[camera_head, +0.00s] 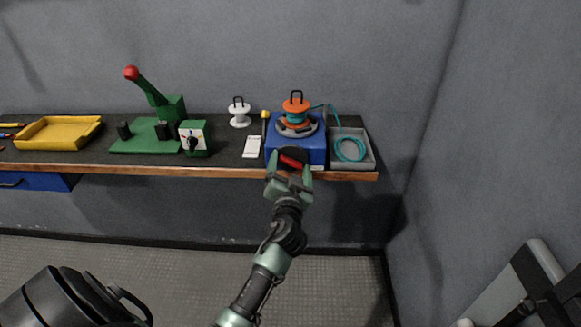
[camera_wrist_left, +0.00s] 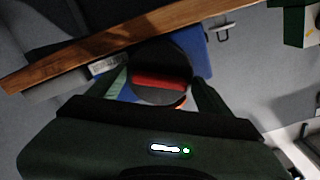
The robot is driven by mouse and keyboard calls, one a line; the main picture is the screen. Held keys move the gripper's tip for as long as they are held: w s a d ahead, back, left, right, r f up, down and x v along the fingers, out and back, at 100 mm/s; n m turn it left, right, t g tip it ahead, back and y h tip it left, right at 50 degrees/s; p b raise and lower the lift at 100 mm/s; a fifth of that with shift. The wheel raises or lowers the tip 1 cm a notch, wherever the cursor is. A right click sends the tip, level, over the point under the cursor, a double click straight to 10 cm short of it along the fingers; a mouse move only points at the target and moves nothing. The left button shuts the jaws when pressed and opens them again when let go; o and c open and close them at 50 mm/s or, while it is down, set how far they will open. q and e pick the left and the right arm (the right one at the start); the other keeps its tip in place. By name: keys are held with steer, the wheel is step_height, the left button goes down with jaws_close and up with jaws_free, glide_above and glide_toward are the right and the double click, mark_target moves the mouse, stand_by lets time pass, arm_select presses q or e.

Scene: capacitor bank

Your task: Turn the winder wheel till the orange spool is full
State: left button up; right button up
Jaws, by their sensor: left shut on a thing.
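The orange spool (camera_head: 296,106) with teal cord on it sits on a grey round turntable (camera_head: 296,127) on top of the blue winder box (camera_head: 314,150). The winder wheel (camera_head: 291,158), dark with a red grip bar, is on the front of the box. It also shows in the left wrist view (camera_wrist_left: 160,82), the red bar across its middle. My left gripper (camera_head: 289,173) is at the wheel, its fingers on either side, shut on it. How full the spool is cannot be told exactly. My right gripper is not in view.
A grey tray (camera_head: 365,163) with a teal cord coil (camera_head: 349,149) stands right of the box. A white spool (camera_head: 239,112), a white card (camera_head: 252,147), a green lever press (camera_head: 145,138) and a yellow tray (camera_head: 59,132) stand to the left along the bench.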

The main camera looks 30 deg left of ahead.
arm_select(q)
steer(key=m, duration=0.5)
steer(key=shift+m+p, duration=0.35)
steer(key=shift+m, duration=0.05)
steer(key=m+p, duration=0.1)
steer(key=m, duration=0.5)
steer(key=shift+p, duration=0.3)
steer(key=shift+m, duration=0.3)
steer(key=c, duration=0.4)
steer(key=o, duration=1.4)
steer(key=shift+s, duration=0.1)
steer(key=shift+b+v, duration=0.8)
steer(key=shift+v, duration=3.05)
